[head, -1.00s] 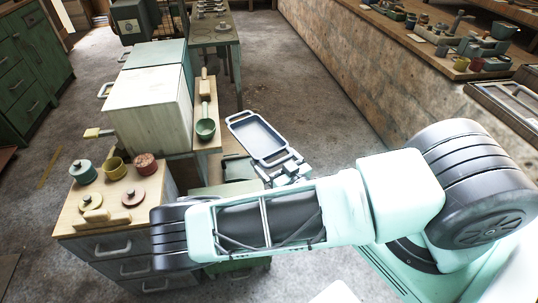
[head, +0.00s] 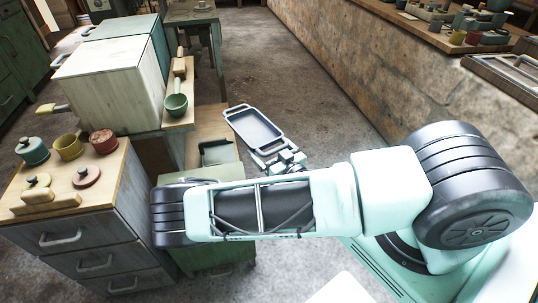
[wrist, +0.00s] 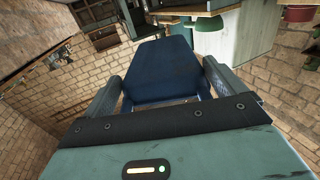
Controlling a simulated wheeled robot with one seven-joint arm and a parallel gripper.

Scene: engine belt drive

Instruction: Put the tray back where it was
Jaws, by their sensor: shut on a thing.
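The tray (head: 254,128) is a dark shallow rectangle with a light rim and a handle at its far end. In the head view it is held out in the air over the floor, to the right of the low wooden surface. My gripper (head: 281,158) is shut on its near end. In the wrist view the tray (wrist: 165,72) shows as a dark blue panel between the two fingers of my gripper (wrist: 164,92). The exact grip contact is partly hidden.
A drawer cabinet (head: 83,246) with pots and lids on top stands at left. A white box-shaped cabinet (head: 108,88) and a green ladle (head: 176,104) are behind it. A low wooden surface (head: 207,124) lies left of the tray. A stone-faced counter (head: 400,75) runs along the right; floor between is clear.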

